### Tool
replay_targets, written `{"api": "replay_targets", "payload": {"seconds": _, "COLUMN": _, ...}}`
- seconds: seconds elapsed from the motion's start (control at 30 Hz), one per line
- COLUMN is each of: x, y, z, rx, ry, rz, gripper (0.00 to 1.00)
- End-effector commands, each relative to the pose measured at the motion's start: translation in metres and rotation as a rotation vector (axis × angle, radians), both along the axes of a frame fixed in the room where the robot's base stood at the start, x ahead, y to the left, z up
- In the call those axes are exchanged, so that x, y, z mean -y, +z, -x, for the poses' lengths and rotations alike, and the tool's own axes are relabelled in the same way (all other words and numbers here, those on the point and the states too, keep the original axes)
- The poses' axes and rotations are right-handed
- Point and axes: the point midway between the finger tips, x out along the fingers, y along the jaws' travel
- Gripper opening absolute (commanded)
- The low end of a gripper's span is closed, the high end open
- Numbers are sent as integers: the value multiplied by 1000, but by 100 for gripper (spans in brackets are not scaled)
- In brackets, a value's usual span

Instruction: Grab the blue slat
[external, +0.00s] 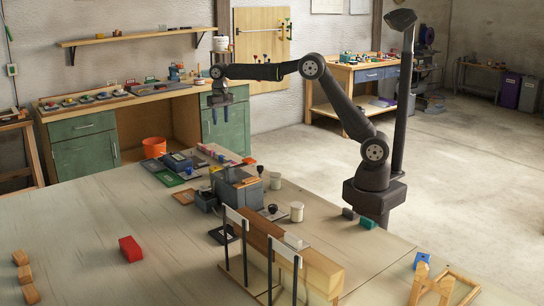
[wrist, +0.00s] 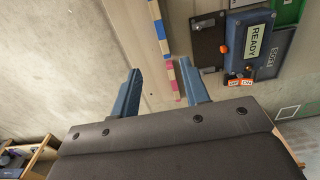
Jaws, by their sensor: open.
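My gripper (external: 220,119) is open and hangs empty above the far end of the table, fingers pointing down. In the wrist view its two blue fingers (wrist: 159,66) are apart. A thin strip with blue, pink and pale bands (wrist: 160,36) runs from the top edge down between the fingertips, not touching them as far as I can tell. No slat that is blue all over is clear to me.
A dark blue box labelled READY (wrist: 251,40) lies right of the strip in the wrist view. A grey machine (external: 238,187), white jars (external: 296,212) and a wooden beam on stands (external: 315,262) stand nearer. A red block (external: 131,249) sits left, with clear table around it.

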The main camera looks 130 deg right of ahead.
Motion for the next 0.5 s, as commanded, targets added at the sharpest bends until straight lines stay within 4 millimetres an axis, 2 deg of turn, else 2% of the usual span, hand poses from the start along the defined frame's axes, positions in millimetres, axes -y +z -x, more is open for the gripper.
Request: {"api": "replay_targets", "payload": {"seconds": 0.5, "x": -62, "y": -15, "z": 0, "rx": -6, "ry": 0, "rz": 359, "gripper": 42}}
